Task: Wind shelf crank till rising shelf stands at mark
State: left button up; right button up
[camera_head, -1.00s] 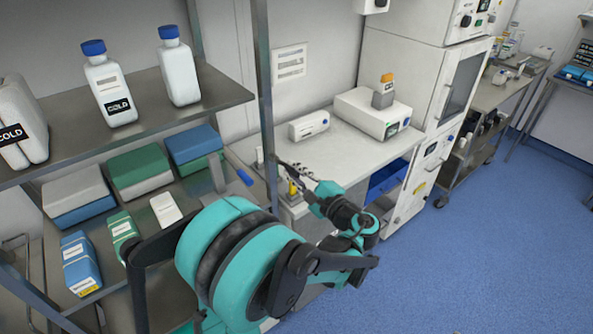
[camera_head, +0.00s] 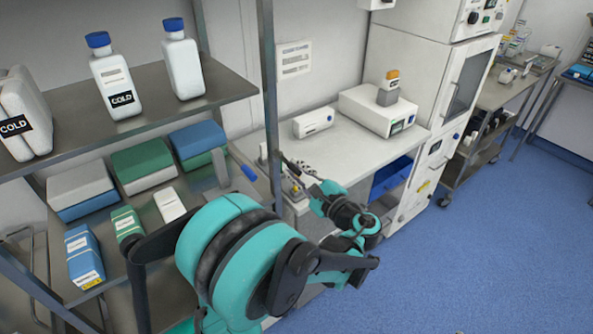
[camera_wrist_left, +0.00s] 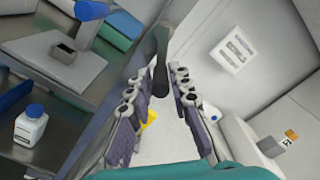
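A metal shelf unit stands at the left, with an upper shelf (camera_head: 140,112) and a lower shelf (camera_head: 196,184). I cannot tell which one rises, and I cannot make out the mark. A blue bar-like piece (camera_head: 248,172) at the lower shelf's right end may belong to the crank. My left gripper (camera_head: 294,176) is beside the shelf's front post (camera_head: 268,90). In the left wrist view its fingers (camera_wrist_left: 160,112) are spread apart. A dark bar with a rounded end (camera_wrist_left: 158,65) reaches between them, and I cannot tell if it touches. My right gripper is out of view.
Bottles with blue caps (camera_head: 183,68) stand on the upper shelf; several boxes (camera_head: 143,163) lie on the lower one. A white bench (camera_head: 352,150) with instruments and a tall cabinet (camera_head: 425,90) stand behind my left arm. The blue floor at right is clear.

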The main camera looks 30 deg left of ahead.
pick_arm(q)
jog(key=shift+o, duration=0.7)
jog(key=v, duration=1.2)
jog(key=shift+a+f, duration=0.1)
